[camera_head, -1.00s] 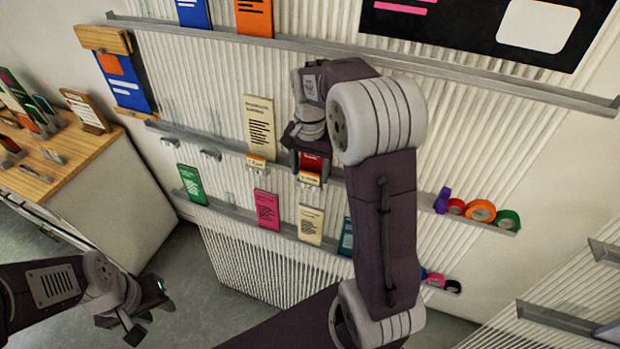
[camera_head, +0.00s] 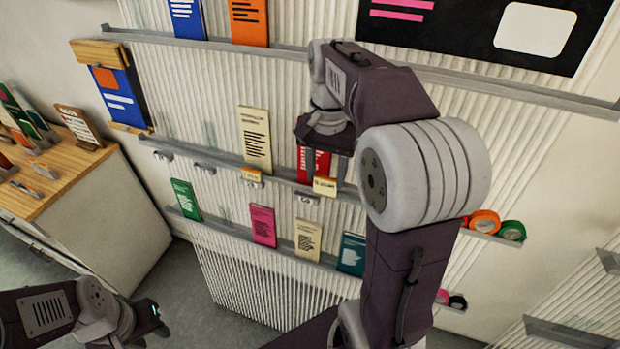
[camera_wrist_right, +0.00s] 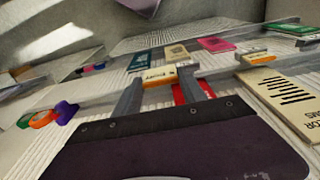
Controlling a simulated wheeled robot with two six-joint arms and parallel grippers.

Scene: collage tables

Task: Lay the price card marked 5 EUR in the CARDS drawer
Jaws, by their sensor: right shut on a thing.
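My right gripper (camera_head: 325,172) is shut on a small cream-and-orange price card (camera_head: 325,187), in front of the middle shelf rail. In the right wrist view the card (camera_wrist_right: 158,75) sits between the two fingertips; its print is too small to read. A red booklet (camera_head: 305,164) stands behind it, partly hidden by the gripper. A similar card (camera_head: 252,175) sits on the rail to the left, its marking unreadable. My left gripper (camera_head: 152,322) hangs at the lower left, away from everything; its jaw opening is unclear. No drawer marked CARDS can be made out.
A wood-topped counter (camera_head: 75,165) with cards and a small stand is at the left. Ribbed wall shelves hold a cream booklet (camera_head: 255,140), a pink booklet (camera_head: 263,225) and tape rolls (camera_head: 485,222). Floor between counter and wall is clear.

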